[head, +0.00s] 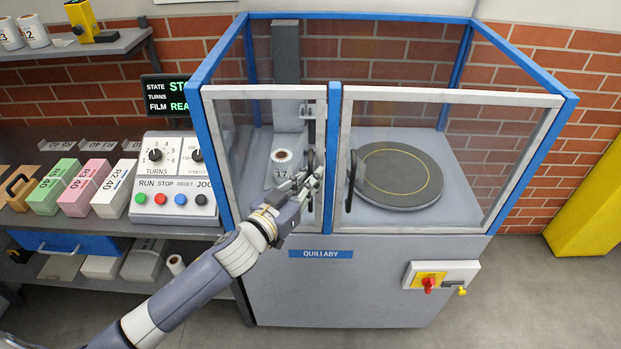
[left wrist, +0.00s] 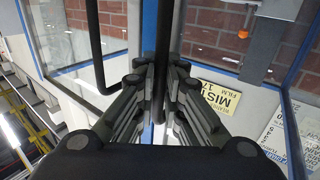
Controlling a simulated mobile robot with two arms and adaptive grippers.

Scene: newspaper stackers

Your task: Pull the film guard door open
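The film guard door (head: 264,92) is the narrow glazed door on the left front of the wrapping machine, and it looks closed. Its dark upright handle (head: 311,160) is partly hidden by my left gripper (head: 308,182) in the head view. In the left wrist view, the handle bar (left wrist: 160,50) runs between the two fingers of my left gripper (left wrist: 161,75). The fingers are drawn in close on both sides of it. Behind the door's glass stands a film roll (head: 282,162) marked 17. My right gripper is in neither view.
The wider door (head: 440,95) to the right has its own dark handle (head: 351,180), close beside my gripper; a turntable (head: 400,178) shows behind it. A control panel (head: 175,180) and paper bundles (head: 112,190) stand on the left bench. A red switch (head: 428,284) sits low right.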

